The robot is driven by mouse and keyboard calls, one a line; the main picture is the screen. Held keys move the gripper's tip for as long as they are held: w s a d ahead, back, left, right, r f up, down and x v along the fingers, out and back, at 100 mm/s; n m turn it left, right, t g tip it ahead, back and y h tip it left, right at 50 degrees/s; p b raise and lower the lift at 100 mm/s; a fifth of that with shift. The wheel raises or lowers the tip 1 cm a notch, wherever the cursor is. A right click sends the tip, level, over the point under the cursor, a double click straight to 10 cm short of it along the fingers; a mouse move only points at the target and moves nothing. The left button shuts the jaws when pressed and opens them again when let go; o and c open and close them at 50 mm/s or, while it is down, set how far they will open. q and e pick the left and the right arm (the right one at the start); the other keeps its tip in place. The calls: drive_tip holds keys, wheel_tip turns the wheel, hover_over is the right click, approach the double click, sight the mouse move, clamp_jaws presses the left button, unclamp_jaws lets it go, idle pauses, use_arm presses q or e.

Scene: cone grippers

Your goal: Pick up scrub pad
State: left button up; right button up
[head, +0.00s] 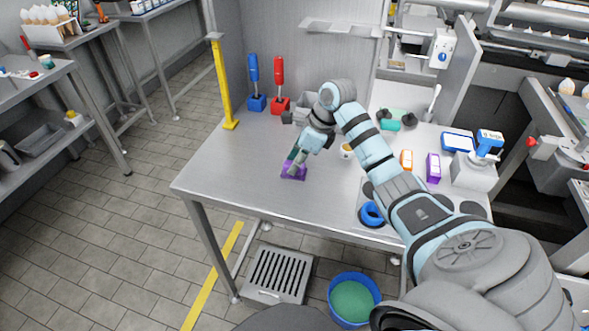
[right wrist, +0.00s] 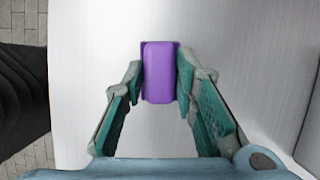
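A purple scrub pad (head: 293,172) lies near the front of the metal table, left of its middle. In the right wrist view the pad (right wrist: 160,75) sits between the two green-lined fingers of my right gripper (right wrist: 160,80). Each fingertip is at or very close to one long side of the pad. In the head view my right gripper (head: 298,160) reaches down onto the pad and partly covers it. I cannot tell whether the fingers press on it. The pad appears to be at table level. My left gripper is not in view.
The metal table (head: 225,165) is clear left of the pad. A small cup (head: 346,151), an orange item (head: 406,159) and another purple item (head: 433,167) stand to the right. Blue (head: 254,83) and red (head: 279,84) upright tools and a yellow post (head: 222,85) stand behind.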

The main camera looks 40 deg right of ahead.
clamp_jaws()
drive_tip(key=shift+r, duration=0.15)
drive_tip(key=shift+r, duration=0.3)
wheel_tip(320, 180, up, 19)
drive_tip(key=p, duration=1)
drive_tip(key=shift+p, duration=0.35)
